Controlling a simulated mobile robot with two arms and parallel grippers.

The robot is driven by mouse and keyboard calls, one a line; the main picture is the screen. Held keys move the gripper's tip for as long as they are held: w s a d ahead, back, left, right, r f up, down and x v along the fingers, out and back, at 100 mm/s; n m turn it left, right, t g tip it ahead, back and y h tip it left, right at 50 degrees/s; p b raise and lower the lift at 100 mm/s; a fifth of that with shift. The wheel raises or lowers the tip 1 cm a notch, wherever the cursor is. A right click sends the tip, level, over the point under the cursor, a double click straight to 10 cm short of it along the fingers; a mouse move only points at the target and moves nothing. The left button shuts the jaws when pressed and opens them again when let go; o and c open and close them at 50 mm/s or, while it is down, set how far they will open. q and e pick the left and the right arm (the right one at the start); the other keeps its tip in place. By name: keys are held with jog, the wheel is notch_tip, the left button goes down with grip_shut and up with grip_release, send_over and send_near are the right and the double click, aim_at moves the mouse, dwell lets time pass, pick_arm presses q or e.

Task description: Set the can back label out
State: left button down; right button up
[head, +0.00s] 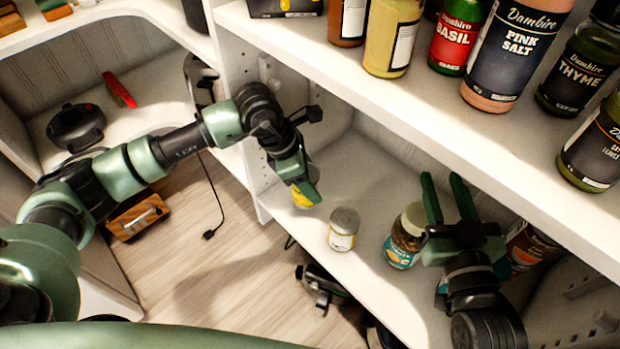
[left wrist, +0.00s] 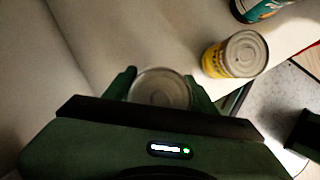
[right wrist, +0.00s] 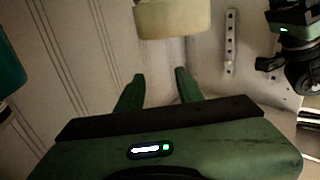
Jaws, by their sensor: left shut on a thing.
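My left gripper (head: 304,182) is shut on a can with a yellow label (head: 303,198), at the left end of the lower shelf. In the left wrist view the round metal top of this can (left wrist: 160,88) shows between the fingers. The fingers hide most of its side, so I cannot tell which way its label faces. A second can (head: 343,230), with a pale metal lid and a yellow-and-white label, stands upright to its right; it also shows in the left wrist view (left wrist: 234,56). My right gripper (head: 446,188) is open and empty, beside a glass jar.
The glass jar with a teal label (head: 405,238) stands on the lower shelf (head: 372,180). Several spice bottles, among them pink salt (head: 512,50), stand on the upper shelf above. Shelf room behind the cans is clear.

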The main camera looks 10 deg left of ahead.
pick_arm(q)
jog(key=shift+f, duration=0.4)
pick_arm(e)
jog(key=shift+w+a+r+t, duration=0.1)
jog(key=shift+r+t, duration=0.4)
jog(key=shift+r, duration=0.3)
pick_arm(q)
jog(key=shift+f+b, duration=0.55)
jog(key=shift+f, duration=0.35)
pick_arm(e)
jog(key=shift+s+a+r+t+y, duration=0.1)
jog(key=shift+s+r+t+y, duration=0.15)
jog(key=shift+r+t, duration=0.5)
jog(key=shift+s+a+r+t+y, duration=0.1)
jog(key=shift+s+r+t+y, duration=0.15)
jog(key=shift+r, duration=0.85)
jog(key=shift+s+r+t+y, duration=0.1)
jog(key=shift+r+t+y, duration=0.1)
jog(key=shift+r+t, duration=0.55)
jog(key=shift+r, duration=0.15)
pick_arm(q)
jog(key=shift+f+b, duration=0.25)
jog(key=shift+b, duration=0.15)
pick_arm(e)
jog(key=shift+s+r+t, duration=0.45)
jog(key=shift+r, duration=0.4)
